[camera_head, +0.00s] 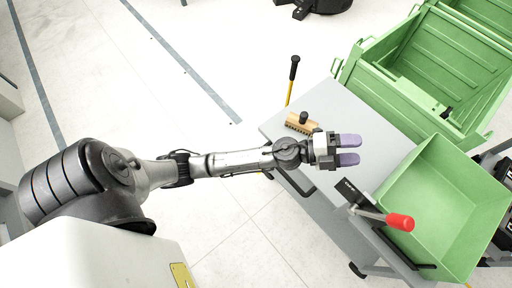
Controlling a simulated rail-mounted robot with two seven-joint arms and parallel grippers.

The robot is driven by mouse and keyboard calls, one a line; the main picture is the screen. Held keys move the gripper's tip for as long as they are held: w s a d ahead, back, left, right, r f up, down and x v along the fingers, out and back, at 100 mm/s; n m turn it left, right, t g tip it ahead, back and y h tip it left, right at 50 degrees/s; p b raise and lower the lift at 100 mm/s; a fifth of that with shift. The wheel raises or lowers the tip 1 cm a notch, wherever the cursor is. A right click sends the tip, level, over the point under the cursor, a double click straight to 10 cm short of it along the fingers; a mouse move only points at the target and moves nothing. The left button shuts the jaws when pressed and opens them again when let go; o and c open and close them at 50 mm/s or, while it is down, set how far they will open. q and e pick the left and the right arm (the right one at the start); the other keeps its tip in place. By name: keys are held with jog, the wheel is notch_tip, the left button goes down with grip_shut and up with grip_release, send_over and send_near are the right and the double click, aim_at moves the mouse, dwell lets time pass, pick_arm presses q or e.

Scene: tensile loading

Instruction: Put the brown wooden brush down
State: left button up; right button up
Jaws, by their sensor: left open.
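The brown wooden brush (299,124) lies on the grey table near its left edge, with a dark knob on top and dark bristles along its lower side. My left gripper (349,150) reaches in from the left over the table, just to the right of and below the brush in the picture. Its two purple fingertips are apart with nothing between them. The gripper's wrist covers part of the table near the brush, and the gripper looks apart from the brush. My right gripper is not in view.
The grey table (377,147) has clear room right of the gripper. A green bin (440,205) stands at its right, with a red-handled lever (399,221) in front. Large green crates (440,65) stand behind. A black-and-yellow handle (293,72) rises beyond the table's far left edge.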

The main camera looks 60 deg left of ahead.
pick_arm(q)
jog(key=s+a+f+n+g+y, duration=0.3)
jog(key=s+a+f+n+y, duration=0.6)
jog(key=n+y, duration=0.65)
jog(key=s+f+n+g+h, duration=0.1)
jog(key=s+f+g, duration=0.3)
jog(key=s, duration=0.6)
jog(key=s+f+n+g+h, duration=0.2)
jog(key=s+g, duration=0.4)
jog(key=s, duration=0.5)
notch_tip(320, 180, down, 2)
jog(key=shift+d+f+n+g, duration=0.25)
jog(key=shift+d+n+g, duration=0.15)
jog(key=shift+n, duration=0.05)
jog(key=shift+w+h, duration=0.1)
jog(key=shift+h, duration=0.15)
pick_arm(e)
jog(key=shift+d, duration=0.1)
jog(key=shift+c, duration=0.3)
